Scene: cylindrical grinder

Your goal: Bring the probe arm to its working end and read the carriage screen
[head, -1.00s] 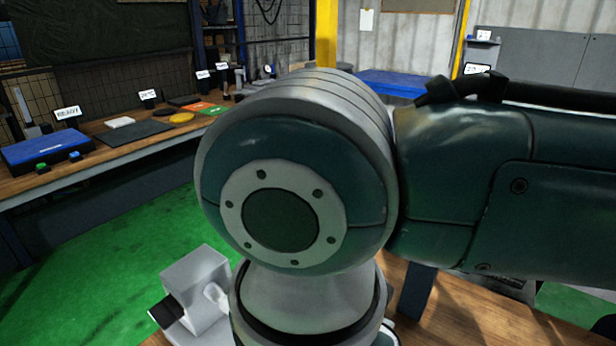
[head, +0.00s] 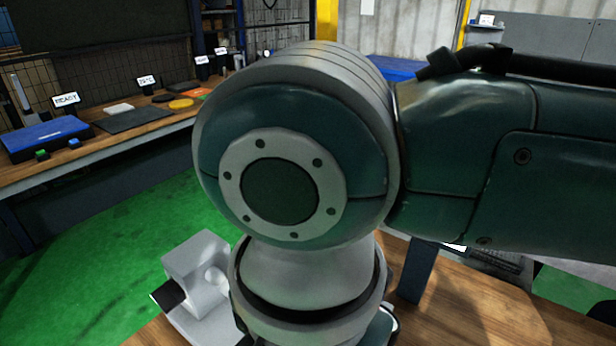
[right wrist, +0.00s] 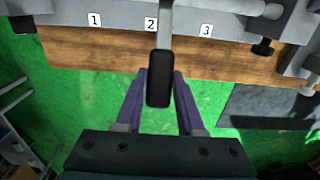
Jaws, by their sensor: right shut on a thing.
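In the right wrist view, my right gripper (right wrist: 160,75) has its purple fingers on both sides of a black handle (right wrist: 159,88) and is shut on it. A grey rod (right wrist: 165,20) runs from the handle up past the label 2 (right wrist: 151,24); it may be the probe arm, but its full shape is out of frame. In the head view my own green arm covers the middle and right and hides much of the bench. My left gripper is not in view. I cannot make out the carriage screen.
Labels 1 (right wrist: 94,20) and 3 (right wrist: 206,30) flank label 2 by the wooden edge. A grey block (head: 198,262) with a black end stands left of my arm. A side bench (head: 100,160) holds a READY sign (head: 66,99) and a blue case (head: 45,139). Green floor between is clear.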

